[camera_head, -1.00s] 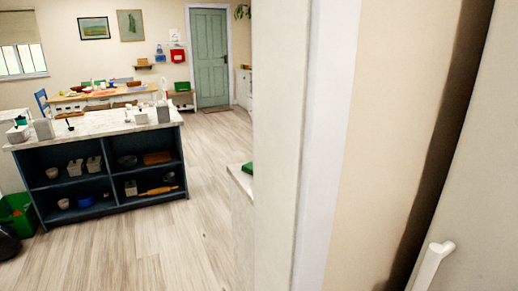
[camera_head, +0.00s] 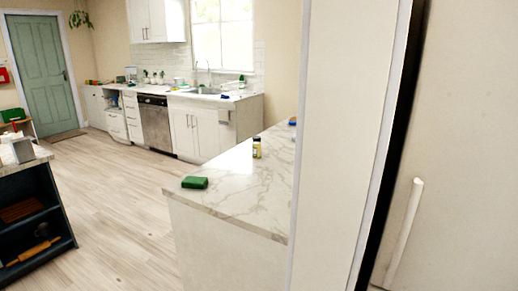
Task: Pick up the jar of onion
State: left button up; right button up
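A small jar (camera_head: 257,148) with a dark lid and a yellowish body stands upright on the marble-topped counter (camera_head: 235,190), in the middle of the head view. Its label is too small to read, so I cannot tell whether it is the jar of onion. Neither of my grippers shows in the view.
A green box-like item (camera_head: 195,182) lies at the counter's near left corner. A tall pale panel (camera_head: 345,130) and a door with a white handle (camera_head: 405,232) fill the right side. A dark island shelf (camera_head: 35,215) stands at left. Open wooden floor (camera_head: 120,200) lies between.

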aim_at(257, 144)
jog(key=j+z, duration=0.1)
jog(key=z, duration=0.4)
jog(key=i+j+z, duration=0.2)
jog(key=j+z, duration=0.25)
jog(key=i+j+z, duration=0.1)
jog(key=j+z, duration=0.75)
